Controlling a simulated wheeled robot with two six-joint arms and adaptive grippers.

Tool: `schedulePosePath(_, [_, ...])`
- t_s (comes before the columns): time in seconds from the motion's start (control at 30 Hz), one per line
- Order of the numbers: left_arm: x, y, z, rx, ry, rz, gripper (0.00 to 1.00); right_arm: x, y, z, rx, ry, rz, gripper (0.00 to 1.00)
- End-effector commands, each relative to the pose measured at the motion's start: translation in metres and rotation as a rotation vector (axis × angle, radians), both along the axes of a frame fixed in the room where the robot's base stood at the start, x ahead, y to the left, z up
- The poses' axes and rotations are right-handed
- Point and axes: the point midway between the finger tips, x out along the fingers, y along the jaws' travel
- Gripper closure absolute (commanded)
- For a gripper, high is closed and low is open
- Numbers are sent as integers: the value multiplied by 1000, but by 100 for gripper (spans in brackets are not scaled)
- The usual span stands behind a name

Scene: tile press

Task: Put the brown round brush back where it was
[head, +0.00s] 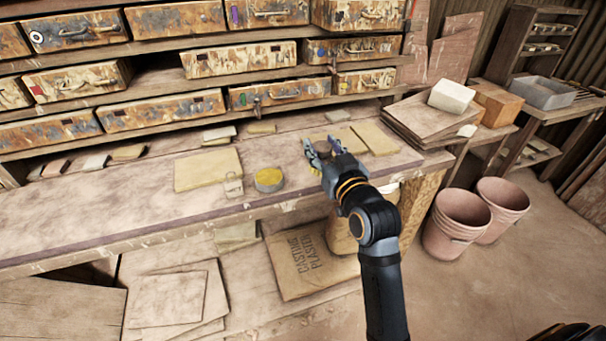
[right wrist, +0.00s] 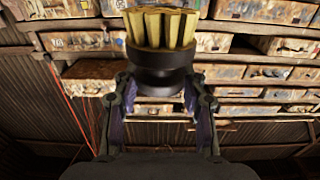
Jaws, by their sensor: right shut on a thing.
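The brown round brush (right wrist: 158,62) shows in the right wrist view, with a dark brown round body and a thick crown of tan bristles. My right gripper (right wrist: 157,84) is shut on its dark body, with one finger on each side, and the bristles point away from the palm. In the head view my right gripper (head: 322,145) is over the right part of the workbench (head: 110,205). The brush cannot be clearly made out between the fingers there. My left gripper is not in view.
A round yellow-topped piece (head: 268,180) and a flat yellowish slab (head: 208,169) lie left of the gripper. More slabs (head: 375,138) lie behind it. Worn drawers (head: 278,93) line the shelves at the back. Stacked boards (head: 415,120) stand right; pinkish buckets (head: 457,222) are on the floor.

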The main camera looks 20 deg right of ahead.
Motion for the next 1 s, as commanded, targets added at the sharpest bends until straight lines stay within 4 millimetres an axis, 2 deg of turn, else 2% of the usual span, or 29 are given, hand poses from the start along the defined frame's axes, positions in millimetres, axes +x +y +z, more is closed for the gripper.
schedulePosePath(0.27, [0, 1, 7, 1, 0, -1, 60, 79, 3, -33, -2, 2, -1, 95])
schedulePosePath(0.4, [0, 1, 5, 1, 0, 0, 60, 105, 4, -66, -1, 4, -1, 95])
schedulePosePath(0.6, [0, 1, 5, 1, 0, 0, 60, 123, 4, -87, 0, 0, -2, 95])
schedulePosePath(0.77, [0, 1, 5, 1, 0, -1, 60, 126, 4, -91, 0, 0, -2, 95])
schedulePosePath(1.0, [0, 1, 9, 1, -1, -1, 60, 129, 4, -124, 0, 1, -2, 95])
